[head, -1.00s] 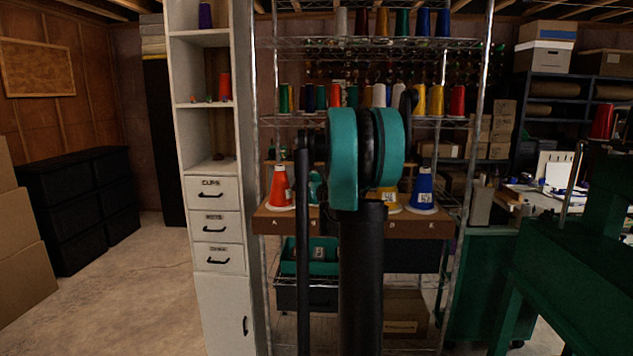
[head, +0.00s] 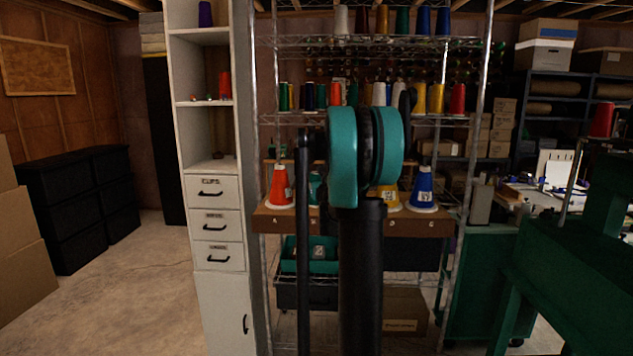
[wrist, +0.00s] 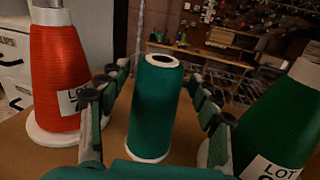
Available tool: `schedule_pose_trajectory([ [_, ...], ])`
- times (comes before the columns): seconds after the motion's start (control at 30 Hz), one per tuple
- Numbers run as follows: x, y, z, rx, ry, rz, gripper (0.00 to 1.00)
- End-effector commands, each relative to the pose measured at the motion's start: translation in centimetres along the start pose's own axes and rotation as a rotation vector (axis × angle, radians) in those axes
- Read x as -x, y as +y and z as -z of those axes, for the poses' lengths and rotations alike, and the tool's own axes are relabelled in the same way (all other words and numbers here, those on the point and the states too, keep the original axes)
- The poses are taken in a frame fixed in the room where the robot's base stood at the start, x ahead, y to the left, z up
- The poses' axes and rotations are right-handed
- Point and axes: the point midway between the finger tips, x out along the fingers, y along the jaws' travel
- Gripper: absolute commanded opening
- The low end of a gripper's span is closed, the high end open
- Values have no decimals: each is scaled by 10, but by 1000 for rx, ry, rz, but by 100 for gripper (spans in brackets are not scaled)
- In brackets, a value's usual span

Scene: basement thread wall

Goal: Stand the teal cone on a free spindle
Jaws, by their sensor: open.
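The teal cone (wrist: 155,108) stands upright in the middle of the wrist view, with a white base rim and a dark hole in its top. My gripper (wrist: 157,80) is open, one finger at the cone's left and one at its right, with gaps showing at both sides. No spindle tip shows above the cone. An orange-red cone (wrist: 58,75) stands at the left and a dark green cone (wrist: 272,122) with a LOT label at the right. In the head view my arm hides most of this area. No bare spindle is clearly visible.
Shelves of thread cones rise above. A white drawer cabinet (head: 215,215) stands left, a green bench (head: 570,250) right.

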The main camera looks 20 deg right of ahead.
Motion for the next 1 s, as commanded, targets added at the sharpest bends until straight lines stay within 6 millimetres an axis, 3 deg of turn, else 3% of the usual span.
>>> schedule_pose_trajectory([
  [0.17,12,0,0,0,0,0,63],
  [0.63,100,0,0,0,0,0,63],
  [0.8,116,0,0,1,0,0,63],
  [1.0,121,0,0,-5,0,2,63],
])
